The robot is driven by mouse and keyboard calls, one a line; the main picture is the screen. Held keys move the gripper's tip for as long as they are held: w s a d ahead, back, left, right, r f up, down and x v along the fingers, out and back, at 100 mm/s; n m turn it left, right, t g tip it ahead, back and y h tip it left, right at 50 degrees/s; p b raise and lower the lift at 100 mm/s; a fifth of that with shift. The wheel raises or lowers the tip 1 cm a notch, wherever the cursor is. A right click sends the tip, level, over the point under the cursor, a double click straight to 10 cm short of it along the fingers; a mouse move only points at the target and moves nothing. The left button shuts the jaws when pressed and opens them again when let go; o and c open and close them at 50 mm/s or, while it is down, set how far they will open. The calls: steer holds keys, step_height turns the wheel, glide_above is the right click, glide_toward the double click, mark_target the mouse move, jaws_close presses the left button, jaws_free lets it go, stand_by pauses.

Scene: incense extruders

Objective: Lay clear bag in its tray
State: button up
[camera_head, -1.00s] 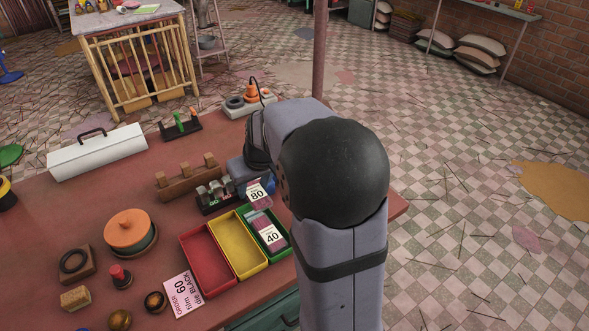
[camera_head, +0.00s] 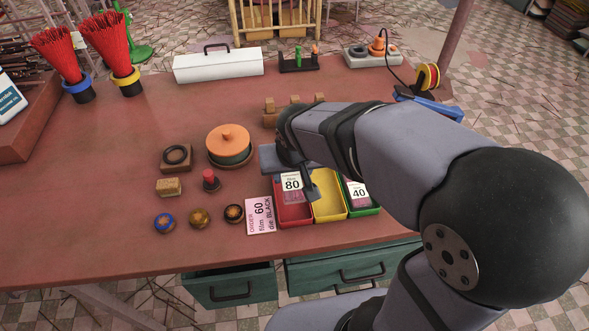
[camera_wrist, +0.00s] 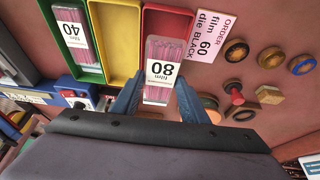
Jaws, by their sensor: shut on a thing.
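My gripper (camera_wrist: 160,98) is shut on the clear bag (camera_wrist: 165,55) of pink sticks with a white "80" label. The bag is at the red tray (camera_wrist: 180,22), its far part within the tray's outline; whether it touches the floor is unclear. In the head view the "80" bag (camera_head: 292,183) shows beside my gripper (camera_head: 304,192), over the red tray (camera_head: 296,221). A second clear bag, labelled "40" (camera_head: 359,193), lies in the green tray (camera_head: 364,211). The yellow tray (camera_head: 328,206) between them is empty.
A pink order card (camera_head: 260,215) reading "film 60 die BLACK" lies left of the red tray. Several round dies, a red-topped stamp (camera_head: 210,181) and an orange-lidded pot (camera_head: 228,145) stand further left. A wooden rack (camera_head: 270,118) is behind. The table's front left is clear.

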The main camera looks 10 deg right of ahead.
mark_target(292, 182)
steer(key=shift+f+b, duration=1.95)
steer(key=shift+f, duration=0.35)
steer(key=o, duration=1.1)
steer(key=shift+o, duration=0.2)
steer(key=shift+r, duration=0.1)
steer(key=shift+r+p, duration=3.55)
steer(key=shift+r, duration=0.45)
